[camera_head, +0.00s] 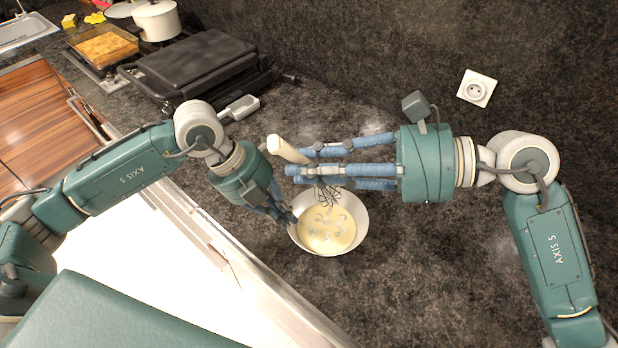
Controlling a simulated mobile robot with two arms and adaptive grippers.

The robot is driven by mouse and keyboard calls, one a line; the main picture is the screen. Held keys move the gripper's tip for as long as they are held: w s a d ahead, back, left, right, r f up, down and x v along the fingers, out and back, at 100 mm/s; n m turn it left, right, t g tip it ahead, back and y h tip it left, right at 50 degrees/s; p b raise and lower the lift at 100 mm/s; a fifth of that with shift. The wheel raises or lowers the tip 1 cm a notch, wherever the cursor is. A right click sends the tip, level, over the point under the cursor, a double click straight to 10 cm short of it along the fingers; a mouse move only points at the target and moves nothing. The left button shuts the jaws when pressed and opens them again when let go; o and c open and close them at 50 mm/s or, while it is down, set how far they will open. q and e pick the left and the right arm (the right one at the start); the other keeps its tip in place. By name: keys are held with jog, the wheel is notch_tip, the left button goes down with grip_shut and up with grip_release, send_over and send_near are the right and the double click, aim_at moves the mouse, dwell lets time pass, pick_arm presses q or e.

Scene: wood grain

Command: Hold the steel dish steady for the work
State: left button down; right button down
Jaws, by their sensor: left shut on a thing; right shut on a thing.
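The dish (357,210) stands on the dark stone counter and looks pale, almost white. Pale yellow batter with several light lumps or bubbles lies in it. My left gripper (288,217) is shut on the dish's left rim. My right gripper (300,166) is shut on a whisk, with blue fingers around its cream handle (284,148). The handle leans up to the left. The whisk's dark wires (328,196) point down into the dish; whether their tips touch the batter is unclear.
A black contact grill (195,65) stands behind on the left. Further back are a white pot (156,20), a tray of baked food (103,48) and a sink (22,32). A wall socket (477,88) is at upper right. The counter right of the dish is clear.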

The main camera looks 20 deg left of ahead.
notch_tip(320, 180, down, 11)
jog(key=shift+f, duration=0.2)
dwell(0.7)
dwell(0.4)
